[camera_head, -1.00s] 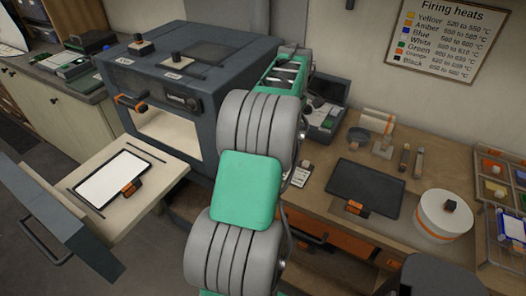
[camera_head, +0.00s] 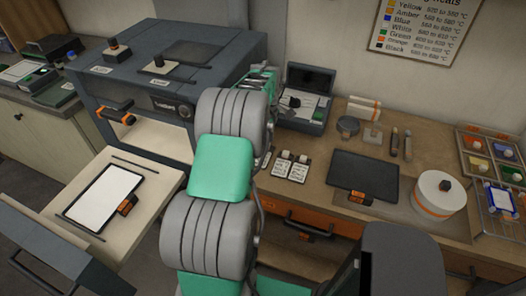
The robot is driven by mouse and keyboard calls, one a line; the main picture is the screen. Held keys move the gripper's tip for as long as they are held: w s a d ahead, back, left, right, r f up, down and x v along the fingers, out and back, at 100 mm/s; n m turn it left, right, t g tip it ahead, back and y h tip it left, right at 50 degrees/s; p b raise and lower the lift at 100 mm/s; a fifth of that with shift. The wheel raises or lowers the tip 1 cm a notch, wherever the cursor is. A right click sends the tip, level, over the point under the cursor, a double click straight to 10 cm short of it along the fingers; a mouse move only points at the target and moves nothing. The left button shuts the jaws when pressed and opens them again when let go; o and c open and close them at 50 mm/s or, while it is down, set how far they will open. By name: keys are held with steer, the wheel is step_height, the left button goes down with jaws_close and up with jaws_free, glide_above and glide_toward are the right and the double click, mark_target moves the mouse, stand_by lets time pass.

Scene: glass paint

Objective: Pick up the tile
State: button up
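A small white tile with a blue edge (camera_head: 501,200) lies on a wire rack (camera_head: 483,237) at the far right of the counter. A larger white panel with a dark rim (camera_head: 104,196) lies on the pale shelf in front of the open kiln at left; an orange-and-black handle (camera_head: 127,205) is at its edge. I cannot tell whether this panel is also a tile. My grey and green arm crosses the middle of the picture.
The dark grey kiln (camera_head: 170,75) stands open, with its door (camera_head: 40,245) swung out at lower left. On the wooden counter are a dark tray (camera_head: 364,174), a white round pot (camera_head: 438,194) and a paint box (camera_head: 489,140). Bare counter shows near the front.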

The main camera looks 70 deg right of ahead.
steer(key=shift+f, duration=0.15)
jaws_close()
stand_by(0.4)
